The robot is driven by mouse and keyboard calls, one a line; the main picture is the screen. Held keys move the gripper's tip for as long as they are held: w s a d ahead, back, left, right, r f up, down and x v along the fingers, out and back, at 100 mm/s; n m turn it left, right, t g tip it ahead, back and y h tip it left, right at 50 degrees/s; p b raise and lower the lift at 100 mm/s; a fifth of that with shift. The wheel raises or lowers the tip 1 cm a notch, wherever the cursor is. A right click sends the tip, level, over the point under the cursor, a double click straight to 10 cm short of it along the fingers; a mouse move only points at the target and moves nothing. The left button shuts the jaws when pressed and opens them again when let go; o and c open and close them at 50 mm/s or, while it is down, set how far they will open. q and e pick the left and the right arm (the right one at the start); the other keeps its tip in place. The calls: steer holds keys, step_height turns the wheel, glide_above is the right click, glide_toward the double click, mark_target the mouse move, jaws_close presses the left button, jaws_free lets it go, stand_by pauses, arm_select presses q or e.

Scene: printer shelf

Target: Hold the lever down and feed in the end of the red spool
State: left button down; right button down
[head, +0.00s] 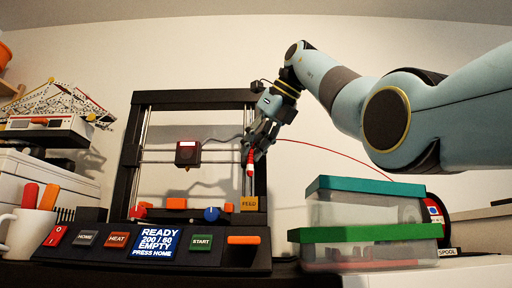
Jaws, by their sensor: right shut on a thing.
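My right gripper (254,147) comes in from the right and points down in front of the printer's right upright. It is shut on the red filament end (250,164), a thick red piece with a pale tip hanging downward. A thin red strand (345,155) runs from there in an arc to the right. The spool (435,212) is mostly hidden behind stacked boxes. The black printer (187,97) has a dark red head (187,153) on its crossbar. A yellow feed label (249,204) sits below the filament end, apart from it. I cannot tell which part is the lever. My left gripper is out of view.
The printer's screen (156,243) reads "READY 200/60 EMPTY PRESS HOME". Clear boxes with a teal lid (365,187) and a green lid (365,232) stand at right. A white mug (25,232) with orange handles stands at left.

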mark_target(251, 169)
steer(key=shift+s+a, duration=0.1)
steer(key=shift+f, duration=2.55)
